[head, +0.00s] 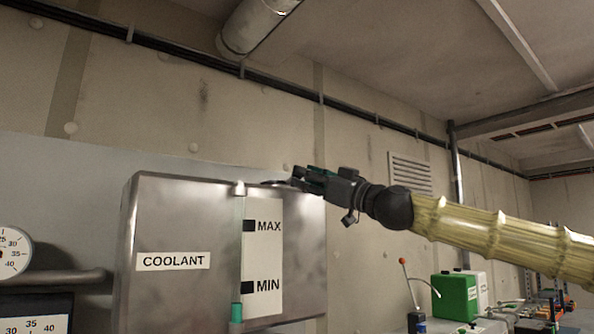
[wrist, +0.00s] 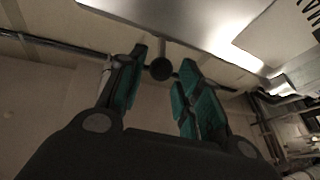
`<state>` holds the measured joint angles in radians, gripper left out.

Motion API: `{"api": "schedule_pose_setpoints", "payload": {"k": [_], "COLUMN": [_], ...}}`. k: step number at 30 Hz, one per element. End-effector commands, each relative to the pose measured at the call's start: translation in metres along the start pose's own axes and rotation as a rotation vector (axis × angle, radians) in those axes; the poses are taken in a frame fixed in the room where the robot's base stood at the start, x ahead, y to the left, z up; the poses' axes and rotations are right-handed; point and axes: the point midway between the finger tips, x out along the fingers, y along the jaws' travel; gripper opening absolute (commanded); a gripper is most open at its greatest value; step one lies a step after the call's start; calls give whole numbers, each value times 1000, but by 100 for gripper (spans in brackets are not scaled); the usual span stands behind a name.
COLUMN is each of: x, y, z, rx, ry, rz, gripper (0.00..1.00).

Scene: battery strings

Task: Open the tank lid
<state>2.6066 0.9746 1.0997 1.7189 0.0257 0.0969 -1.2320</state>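The coolant tank (head: 185,225) is a grey metal box marked COOLANT, with a MAX/MIN level strip on its front. A flat dark piece, apparently the lid (head: 270,183), shows at its top edge; it looks shut, but my gripper partly covers this spot. My gripper (head: 298,180) is at the tank's top right edge. In the wrist view, my gripper's (wrist: 163,64) two green-padded fingers stand apart. A round dark knob (wrist: 161,69) on a short stem shows between the fingertips, with a small gap on each side. The tank's metal side (wrist: 190,20) fills the top of that view.
A pipe (head: 258,25) runs along the ceiling above the tank. Gauges (head: 14,252) stand at the far left. A green canister (head: 455,297) and a red-knobbed lever (head: 408,280) are at the lower right, below my arm. Free air lies above the tank.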

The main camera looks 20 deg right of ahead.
Motion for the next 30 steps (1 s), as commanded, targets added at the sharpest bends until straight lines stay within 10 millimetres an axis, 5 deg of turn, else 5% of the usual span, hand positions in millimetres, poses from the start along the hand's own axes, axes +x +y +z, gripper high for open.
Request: {"api": "schedule_pose_setpoints", "payload": {"k": [9, 23, 28, 30], "x": [30, 36, 35, 35], "y": [0, 0, 0, 0], "z": [0, 0, 0, 0], "rx": [1, 1, 1, 1], "ry": [-1, 0, 0, 0], "rz": [0, 0, 0, 1], "gripper": [35, 35, 4, 0]}}
